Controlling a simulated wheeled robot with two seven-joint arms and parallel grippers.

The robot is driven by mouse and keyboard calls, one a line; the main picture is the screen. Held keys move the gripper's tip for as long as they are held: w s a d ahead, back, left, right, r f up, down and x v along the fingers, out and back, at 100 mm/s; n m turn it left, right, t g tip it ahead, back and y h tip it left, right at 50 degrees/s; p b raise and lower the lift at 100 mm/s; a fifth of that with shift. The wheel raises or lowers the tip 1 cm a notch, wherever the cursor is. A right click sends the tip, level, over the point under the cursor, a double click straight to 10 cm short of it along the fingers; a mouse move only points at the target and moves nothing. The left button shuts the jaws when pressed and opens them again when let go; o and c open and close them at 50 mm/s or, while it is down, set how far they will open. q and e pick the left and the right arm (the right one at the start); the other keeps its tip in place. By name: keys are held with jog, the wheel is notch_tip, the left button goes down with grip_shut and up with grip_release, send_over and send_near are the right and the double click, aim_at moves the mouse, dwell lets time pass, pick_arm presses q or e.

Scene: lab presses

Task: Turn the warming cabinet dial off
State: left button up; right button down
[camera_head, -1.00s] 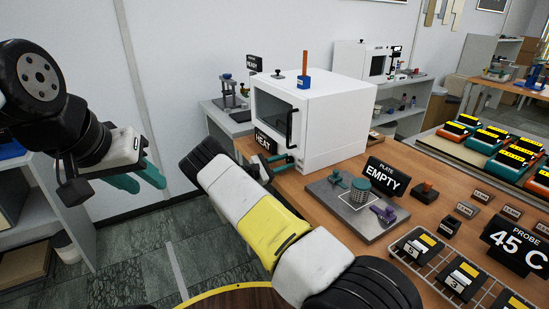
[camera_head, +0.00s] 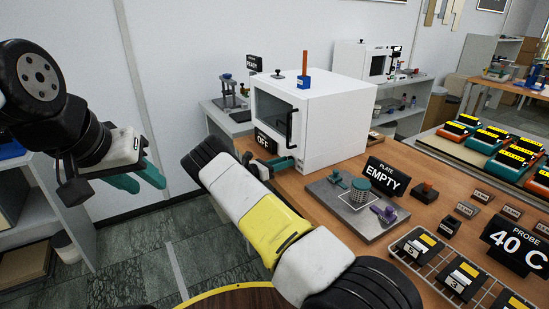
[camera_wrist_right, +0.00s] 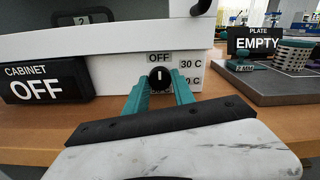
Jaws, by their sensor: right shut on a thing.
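The white warming cabinet (camera_head: 335,118) stands on the wooden table, its door shut. In the right wrist view its black dial (camera_wrist_right: 160,78) sits on the lower front panel, with the white pointer upright under the OFF label (camera_wrist_right: 159,58). My right gripper (camera_wrist_right: 160,92) is shut on the dial, a teal finger on each side. In the head view the dial is hidden by my right gripper (camera_head: 285,163). The black cabinet sign (camera_wrist_right: 40,85) reads OFF. My left gripper (camera_head: 140,180) hangs at the left, away from the cabinet, its teal fingers apart and empty.
A grey plate (camera_head: 350,225) with small fixtures and an EMPTY sign (camera_head: 383,178) lies right of the cabinet. A wire rack (camera_head: 450,275) with black blocks and a probe sign (camera_head: 515,245) reading 40 C stand nearer right. Free floor (camera_head: 130,245) shows at the left.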

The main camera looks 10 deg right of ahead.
dwell(0.3)
jog(key=c, duration=1.1)
grip_release()
jog(key=shift+o, duration=0.2)
jog(key=shift+a, duration=0.15)
jog(key=v, duration=0.7)
jog(key=shift+s+a, duration=0.15)
jog(key=shift+a, duration=0.1)
jog(key=shift+a, duration=0.1)
